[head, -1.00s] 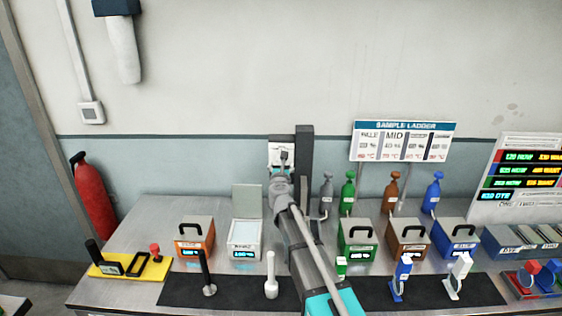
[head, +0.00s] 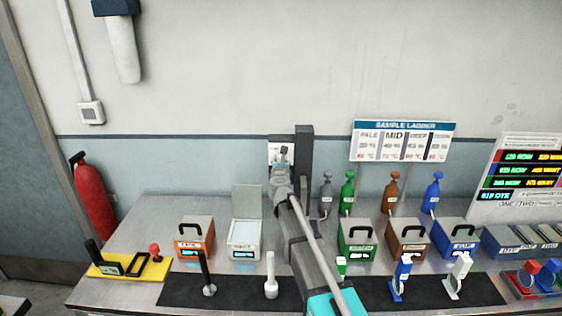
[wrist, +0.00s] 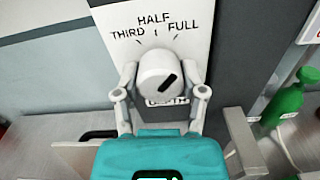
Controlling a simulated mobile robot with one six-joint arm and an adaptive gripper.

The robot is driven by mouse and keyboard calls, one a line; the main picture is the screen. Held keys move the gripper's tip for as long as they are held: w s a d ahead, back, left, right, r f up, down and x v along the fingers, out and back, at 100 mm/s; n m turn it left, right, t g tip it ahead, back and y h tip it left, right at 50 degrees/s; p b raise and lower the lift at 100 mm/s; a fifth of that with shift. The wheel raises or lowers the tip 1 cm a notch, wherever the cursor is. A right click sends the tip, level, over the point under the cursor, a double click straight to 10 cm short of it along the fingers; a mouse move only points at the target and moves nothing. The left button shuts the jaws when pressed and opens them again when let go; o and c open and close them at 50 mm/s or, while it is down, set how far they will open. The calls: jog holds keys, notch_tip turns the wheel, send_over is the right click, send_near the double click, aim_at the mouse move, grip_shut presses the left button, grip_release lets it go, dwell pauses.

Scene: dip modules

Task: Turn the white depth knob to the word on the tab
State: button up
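The white depth knob (wrist: 160,75) is round, with a black pointer slanting to the upper right, roughly toward FULL. It sits on a white wall panel (wrist: 178,45) printed THIRD, HALF and FULL above it; the DEPTH label below is partly hidden. My gripper (wrist: 161,78) has one finger on each side of the knob, and the fingertips appear to touch it. In the head view my gripper (head: 281,160) is at the panel and covers the knob. I cannot make out a tab with a readable word.
A dark upright post (head: 304,155) stands just right of the panel. Below is a bench with a white open-lidded box (head: 244,252), an orange box (head: 194,228), and green, brown and blue boxes. Coloured bottles, including a green one (head: 348,188), stand right of my arm.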

jog(key=c, duration=0.5)
jog(key=shift+o, duration=0.2)
jog(key=shift+n, duration=0.4)
jog(key=n, duration=0.2)
jog(key=shift+n, duration=0.4)
jog(key=n, duration=0.8)
jog(key=shift+n, duration=2.2)
